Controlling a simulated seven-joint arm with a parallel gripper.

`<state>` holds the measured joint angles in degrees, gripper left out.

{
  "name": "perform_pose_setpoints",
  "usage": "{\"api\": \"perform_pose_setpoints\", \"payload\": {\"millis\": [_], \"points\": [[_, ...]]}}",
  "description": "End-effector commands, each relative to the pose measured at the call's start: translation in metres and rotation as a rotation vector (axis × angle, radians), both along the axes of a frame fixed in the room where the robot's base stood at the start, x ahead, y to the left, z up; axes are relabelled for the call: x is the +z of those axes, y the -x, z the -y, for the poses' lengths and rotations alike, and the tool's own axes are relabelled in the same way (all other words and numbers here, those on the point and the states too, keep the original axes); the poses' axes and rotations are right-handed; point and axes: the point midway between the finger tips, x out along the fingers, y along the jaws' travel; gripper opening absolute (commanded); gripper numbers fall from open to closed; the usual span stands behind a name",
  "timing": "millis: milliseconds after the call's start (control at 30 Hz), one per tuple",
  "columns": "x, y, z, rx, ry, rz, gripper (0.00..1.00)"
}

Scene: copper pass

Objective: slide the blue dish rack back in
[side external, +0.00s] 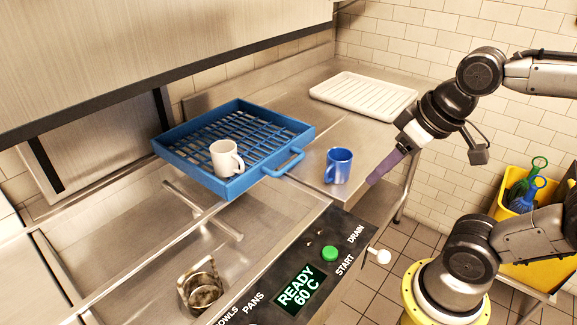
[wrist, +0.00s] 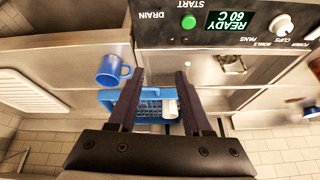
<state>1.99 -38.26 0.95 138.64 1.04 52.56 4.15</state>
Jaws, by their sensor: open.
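The blue dish rack (side external: 204,178) sits pulled out across the opening of the steel dishwasher, its front handle (side external: 284,165) toward the lower right. A white mug (side external: 225,157) stands upright in the rack near its front. My gripper (side external: 372,181) is to the right of the rack and its handle, apart from both. In the wrist view my gripper (wrist: 158,76) is open and empty, and the rack (wrist: 119,101) with the white mug (wrist: 170,108) shows between and beyond the fingers.
A blue mug (side external: 338,166) stands on the steel counter between rack and gripper. A white ribbed tray (side external: 363,97) lies at the back. The control panel (side external: 300,275) with a green button (side external: 329,253) is in front. A yellow bin (side external: 525,235) stands at right.

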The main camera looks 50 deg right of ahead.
Motion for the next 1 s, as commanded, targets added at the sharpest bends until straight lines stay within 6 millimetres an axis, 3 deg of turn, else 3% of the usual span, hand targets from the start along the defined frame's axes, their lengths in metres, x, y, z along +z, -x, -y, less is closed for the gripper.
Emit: {"api": "perform_pose_setpoints", "payload": {"millis": [200, 367, 533, 833, 1000], "points": [[-0.012, 0.022, -0.003, 0.092, 0.046, 0.032, 0.50], [-0.006, 0.029, 0.019, 0.014, 0.116, -0.031, 0.50], [0.000, 0.024, 0.042, -0.028, 0.218, -0.126, 0.50], [0.010, -0.006, 0.074, -0.044, 0.439, -0.304, 0.50], [0.013, -0.049, 0.086, -0.018, 0.655, -0.426, 0.50]]}}
